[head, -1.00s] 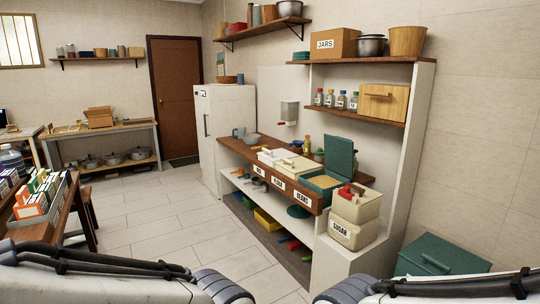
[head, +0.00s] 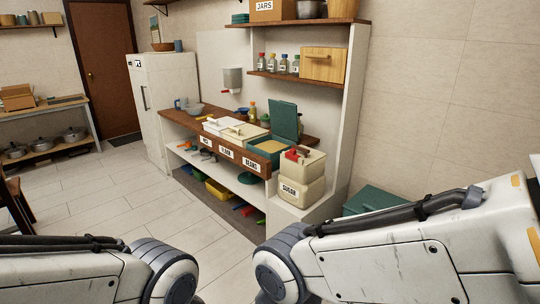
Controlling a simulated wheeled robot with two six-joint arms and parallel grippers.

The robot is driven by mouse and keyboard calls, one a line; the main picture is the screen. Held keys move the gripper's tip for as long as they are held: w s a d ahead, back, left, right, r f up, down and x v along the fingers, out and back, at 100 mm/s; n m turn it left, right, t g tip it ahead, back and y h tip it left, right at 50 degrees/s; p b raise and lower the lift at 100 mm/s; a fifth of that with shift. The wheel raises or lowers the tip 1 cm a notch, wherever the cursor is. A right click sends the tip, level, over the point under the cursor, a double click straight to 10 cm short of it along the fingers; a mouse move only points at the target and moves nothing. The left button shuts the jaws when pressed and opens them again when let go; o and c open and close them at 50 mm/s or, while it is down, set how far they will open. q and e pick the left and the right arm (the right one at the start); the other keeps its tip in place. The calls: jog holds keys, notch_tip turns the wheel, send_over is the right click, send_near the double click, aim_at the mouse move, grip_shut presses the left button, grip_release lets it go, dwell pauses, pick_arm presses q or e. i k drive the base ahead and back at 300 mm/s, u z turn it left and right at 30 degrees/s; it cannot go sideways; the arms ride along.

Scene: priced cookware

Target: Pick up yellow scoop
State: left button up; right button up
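A small yellow-orange item (head: 205,118) lies on the wooden counter near the grey bowl; it is too small to tell whether it is a scoop. A larger yellow object (head: 218,190) is on the bottom level under the counter and looks like a bin. Green (head: 239,206) and red (head: 248,211) pieces lie beside it, their shapes unclear. No thing is clearly readable as a yellow scoop. Links of both my arms cross the bottom of the head view, but neither gripper shows.
Labelled bins, including a white one (head: 241,132) and an open green-lidded one (head: 267,146), are set in the wooden counter (head: 180,118). A cream SUGAR container (head: 302,190) stands at its near end. A green chest (head: 375,201) is at right. The tiled floor (head: 110,200) is clear at left.

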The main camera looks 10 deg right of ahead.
aim_at(211, 116)
jog(key=u, duration=0.6)
jog(key=i, duration=2.05)
jog(key=u, duration=0.55)
jog(key=i, duration=1.95)
jog(key=z, duration=0.35)
jog(key=i, duration=1.6)
jog(key=z, duration=1.6)
jog(key=i, duration=1.2)
jog(key=z, duration=0.65)
